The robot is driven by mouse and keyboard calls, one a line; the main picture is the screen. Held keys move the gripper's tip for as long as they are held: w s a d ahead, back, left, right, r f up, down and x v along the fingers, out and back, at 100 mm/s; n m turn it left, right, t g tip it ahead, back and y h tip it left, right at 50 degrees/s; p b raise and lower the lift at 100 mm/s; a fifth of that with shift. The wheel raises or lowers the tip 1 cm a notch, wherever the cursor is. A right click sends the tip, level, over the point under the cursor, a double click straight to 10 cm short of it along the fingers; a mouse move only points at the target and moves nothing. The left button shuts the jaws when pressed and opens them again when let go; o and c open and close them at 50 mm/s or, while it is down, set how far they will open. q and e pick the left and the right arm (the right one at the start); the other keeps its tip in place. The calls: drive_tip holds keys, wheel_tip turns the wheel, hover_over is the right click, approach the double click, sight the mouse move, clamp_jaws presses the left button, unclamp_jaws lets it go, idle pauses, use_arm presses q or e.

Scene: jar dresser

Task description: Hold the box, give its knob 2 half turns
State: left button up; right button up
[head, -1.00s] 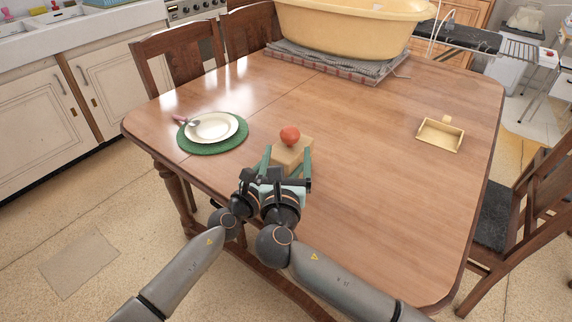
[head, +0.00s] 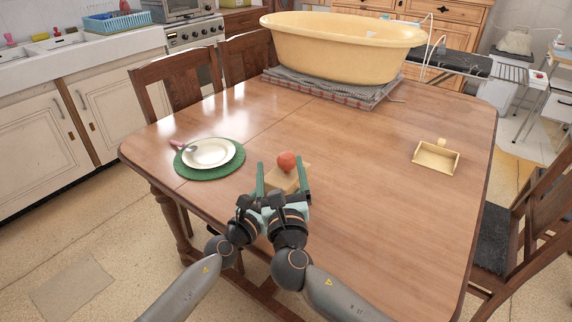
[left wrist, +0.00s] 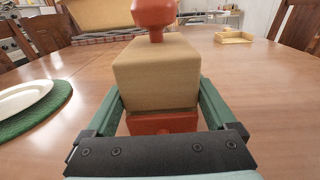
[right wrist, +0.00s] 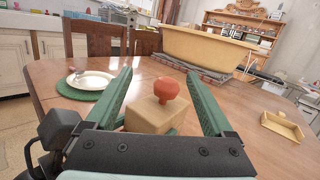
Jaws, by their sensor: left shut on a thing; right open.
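The box (head: 290,181) is a light wooden block on the near part of the table, with a round red knob (head: 287,161) on top. In the left wrist view, the box (left wrist: 157,78) stands between the green fingers of my left gripper (left wrist: 160,104), which is shut on its sides; a red part (left wrist: 162,124) shows below the wood. My right gripper (right wrist: 160,76) is open, its fingers apart with the knob (right wrist: 166,90) visible between and beyond them. The knob looks untouched.
A white plate (head: 209,153) on a green mat (head: 232,168) lies to the left. A small yellow tray (head: 436,158) lies to the right. A large yellow tub (head: 340,48) on folded cloth stands at the back. The table between is clear.

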sight(287, 160)
drive_tip(key=w+r+n+y, duration=0.1)
drive_tip(key=n+y, duration=0.1)
drive_tip(key=w+r+n+y, duration=0.1)
drive_tip(key=w+n+y, duration=0.3)
drive_tip(key=n, duration=0.1)
drive_tip(key=shift+d+r+y, duration=0.15)
drive_tip(key=shift+r+y, duration=0.25)
drive_tip(key=n+y, duration=0.1)
drive_tip(key=n+g+y, duration=0.1)
drive_tip(key=w+n+g+y, duration=0.1)
drive_tip(key=shift+d+r+n, duration=0.25)
drive_tip(key=shift+d+n, duration=0.05)
drive_tip(key=shift+n, duration=0.1)
drive_tip(key=n+g+y, duration=0.1)
drive_tip(key=d+n+g+y, duration=0.1)
drive_tip(key=n, duration=0.1)
drive_tip(key=shift+w+y, duration=0.1)
drive_tip(key=shift+y, duration=0.2)
drive_tip(key=s+d+f+m+g+y, duration=0.25)
drive_tip(key=d+f+g, duration=0.35)
drive_tip(key=d+g, duration=0.3)
drive_tip(key=shift+t, duration=0.3)
drive_tip(key=x, duration=1)
drive_tip(key=shift+w+a+f, duration=0.15)
drive_tip(key=shift+w+f, duration=0.1)
drive_tip(key=shift+f, duration=0.05)
drive_tip(key=shift+c, duration=0.4)
drive_tip(key=c, duration=1.3)
drive_tip(key=shift+f+m, duration=0.1)
drive_tip(key=shift+m, duration=0.15)
